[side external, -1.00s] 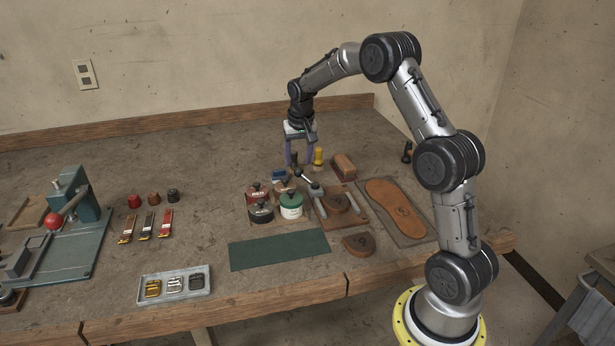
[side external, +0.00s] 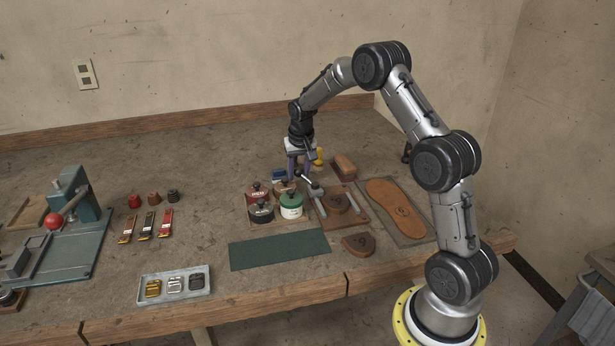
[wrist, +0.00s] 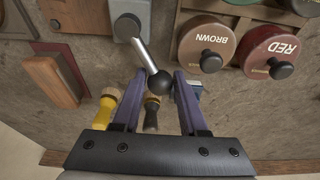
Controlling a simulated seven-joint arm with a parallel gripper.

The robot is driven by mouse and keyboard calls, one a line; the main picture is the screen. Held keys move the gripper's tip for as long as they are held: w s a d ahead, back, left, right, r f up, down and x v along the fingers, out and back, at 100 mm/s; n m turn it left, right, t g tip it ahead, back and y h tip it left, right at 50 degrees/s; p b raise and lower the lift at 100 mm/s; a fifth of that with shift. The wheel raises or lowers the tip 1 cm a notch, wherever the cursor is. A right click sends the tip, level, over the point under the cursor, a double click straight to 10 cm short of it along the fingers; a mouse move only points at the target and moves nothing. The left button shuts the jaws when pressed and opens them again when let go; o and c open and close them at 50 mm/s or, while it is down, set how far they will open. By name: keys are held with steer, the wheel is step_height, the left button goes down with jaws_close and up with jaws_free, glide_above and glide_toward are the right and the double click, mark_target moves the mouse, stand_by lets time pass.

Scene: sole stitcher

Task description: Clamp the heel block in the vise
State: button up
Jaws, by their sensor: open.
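The vise (side external: 353,215) is a wooden base with grey metal bars, right of centre in the side view. The brown heel block (side external: 335,203) lies on it between the bars; whether it is held tight I cannot tell. A metal lever with a black ball knob (wrist: 159,84) runs from the vise's grey end piece (wrist: 131,14). My gripper (side external: 298,177) points down over the lever's knob end. In the wrist view my gripper (wrist: 160,73) is open, with its purple fingers on either side of the knob. Contact with the knob is not clear.
Paint tins, one marked BROWN (wrist: 207,43) and one RED (wrist: 267,48), stand close beside the vise. A yellow-handled tool (side external: 319,157) and a wooden block (side external: 344,165) are behind it. A loose brown heel piece (side external: 358,244) lies in front, near a green mat (side external: 279,249).

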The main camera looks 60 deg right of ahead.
steer(key=shift+d, duration=0.1)
steer(key=shift+s+d, duration=0.3)
steer(key=shift+d, duration=0.3)
steer(key=shift+s+d, duration=0.3)
steer(key=shift+d, duration=0.25)
steer(key=shift+s+d, duration=0.8)
steer(key=shift+d, duration=0.05)
steer(key=shift+s, duration=0.1)
steer(key=shift+s+d, duration=0.4)
steer(key=shift+s, duration=0.2)
steer(key=shift+o, duration=0.3)
steer(key=o, duration=0.3)
